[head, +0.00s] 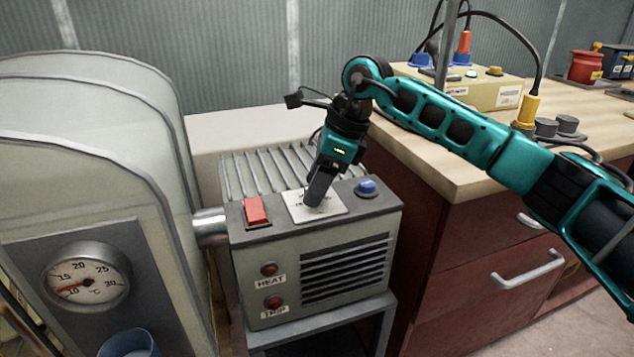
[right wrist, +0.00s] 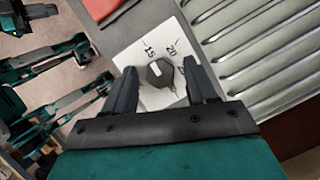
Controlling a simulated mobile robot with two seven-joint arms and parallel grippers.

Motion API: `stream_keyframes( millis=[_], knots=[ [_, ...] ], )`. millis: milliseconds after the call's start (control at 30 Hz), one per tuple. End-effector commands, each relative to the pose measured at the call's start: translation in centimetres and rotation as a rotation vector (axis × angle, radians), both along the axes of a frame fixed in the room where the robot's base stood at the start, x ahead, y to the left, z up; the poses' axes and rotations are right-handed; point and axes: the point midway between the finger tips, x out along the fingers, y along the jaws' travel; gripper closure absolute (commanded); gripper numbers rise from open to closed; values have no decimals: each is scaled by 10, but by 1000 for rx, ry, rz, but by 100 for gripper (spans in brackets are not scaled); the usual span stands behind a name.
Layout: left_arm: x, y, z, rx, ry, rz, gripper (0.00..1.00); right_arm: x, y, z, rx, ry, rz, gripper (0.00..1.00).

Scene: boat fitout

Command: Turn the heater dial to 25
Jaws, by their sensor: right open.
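The heater (head: 262,287) is a grey box with a ribbed top, standing on a small stand. Its dial (right wrist: 159,73) is a dark knob on a white plate (right wrist: 190,36) marked 15 and 20; further marks are partly hidden by a finger. The knob's white mark points roughly toward 15. In the head view the plate (head: 333,208) shows, but my gripper hides the knob. My right gripper (head: 317,190) is open and points down over the plate. In the right wrist view its fingers (right wrist: 161,78) are on either side of the knob, with gaps visible. My left gripper is not identifiable.
A red switch (head: 255,211) and a blue button (head: 367,187) flank the plate. HEAT (head: 269,269) and TRIP (head: 274,302) lamps are on the front. A round °C gauge (head: 87,277) is at left. A wooden workbench (head: 450,170) with electrical gear stands at right.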

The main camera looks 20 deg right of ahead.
Motion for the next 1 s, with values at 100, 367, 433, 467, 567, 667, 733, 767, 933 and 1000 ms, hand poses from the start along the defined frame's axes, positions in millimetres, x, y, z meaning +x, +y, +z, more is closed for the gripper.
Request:
stream_keyframes(
  millis=[100, 367, 433, 467, 567, 667, 733, 767, 933, 1000],
  knots=[
    [0, 0, 0, 1, 1, -1, 100, 0, 0, 0, 0, 0, 0, 43],
    [0, 1, -1, 4, 3, -1, 100, 0, 0, 0, 0, 0, 0, 63],
    [0, 1, -2, 5, 3, -2, 100, 0, 0, 0, 0, 0, 0, 70],
    [0, 1, -2, 5, 3, -2, 100, 0, 0, 0, 0, 0, 0, 73],
    [0, 1, -2, 6, 4, -1, 100, 0, 0, 1, 0, 0, 0, 82],
    [0, 2, -2, 6, 2, -1, 100, 0, 0, 1, 0, 0, 0, 92],
    [0, 2, -2, 7, 2, 0, 100, 0, 0, 1, 0, 0, 0, 99],
    [0, 2, -2, 7, 2, 0, 100, 0, 0, 1, 0, 0, 0, 99],
    [0, 3, -2, 7, 2, 0, 100, 0, 0, 1, 0, 0, -11, 99],
    [0, 3, -1, 7, 1, 0, 100, 0, 0, 1, 0, 0, -27, 99]
  ],
)
